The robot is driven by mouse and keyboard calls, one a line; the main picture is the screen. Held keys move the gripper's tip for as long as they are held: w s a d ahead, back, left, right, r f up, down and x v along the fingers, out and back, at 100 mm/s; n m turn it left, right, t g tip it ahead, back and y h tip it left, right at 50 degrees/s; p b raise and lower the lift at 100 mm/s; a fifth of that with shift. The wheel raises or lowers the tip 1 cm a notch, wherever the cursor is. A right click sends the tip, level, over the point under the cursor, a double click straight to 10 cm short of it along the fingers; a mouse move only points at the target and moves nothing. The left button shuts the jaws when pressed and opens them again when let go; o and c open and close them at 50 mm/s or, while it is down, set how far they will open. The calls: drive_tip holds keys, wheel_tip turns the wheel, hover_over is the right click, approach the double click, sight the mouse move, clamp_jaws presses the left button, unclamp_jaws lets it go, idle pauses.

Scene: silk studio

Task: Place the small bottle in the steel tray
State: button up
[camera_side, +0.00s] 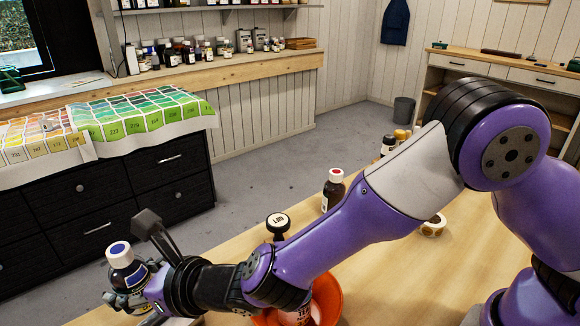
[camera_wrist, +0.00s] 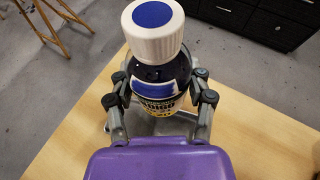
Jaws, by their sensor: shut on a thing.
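A small dark bottle with a white cap and a blue dot on top (camera_side: 122,262) is at the lower left in the side view, upright. My gripper (camera_side: 130,290) is shut around its body. In the wrist view the bottle (camera_wrist: 155,65) stands between the two fingers of my gripper (camera_wrist: 158,100), which press on its sides. A grey metallic surface (camera_wrist: 160,126) shows under and around the bottle; it may be the steel tray, mostly hidden by the bottle and gripper. I cannot tell whether the bottle touches it.
More bottles (camera_side: 390,146) and a tape roll (camera_side: 433,226) are behind my arm. The table's left corner is near the gripper.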

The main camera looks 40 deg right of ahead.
drive_tip(key=shift+f, duration=1.6)
drive_tip(key=o, duration=1.3)
drive_tip(key=shift+f, duration=0.1)
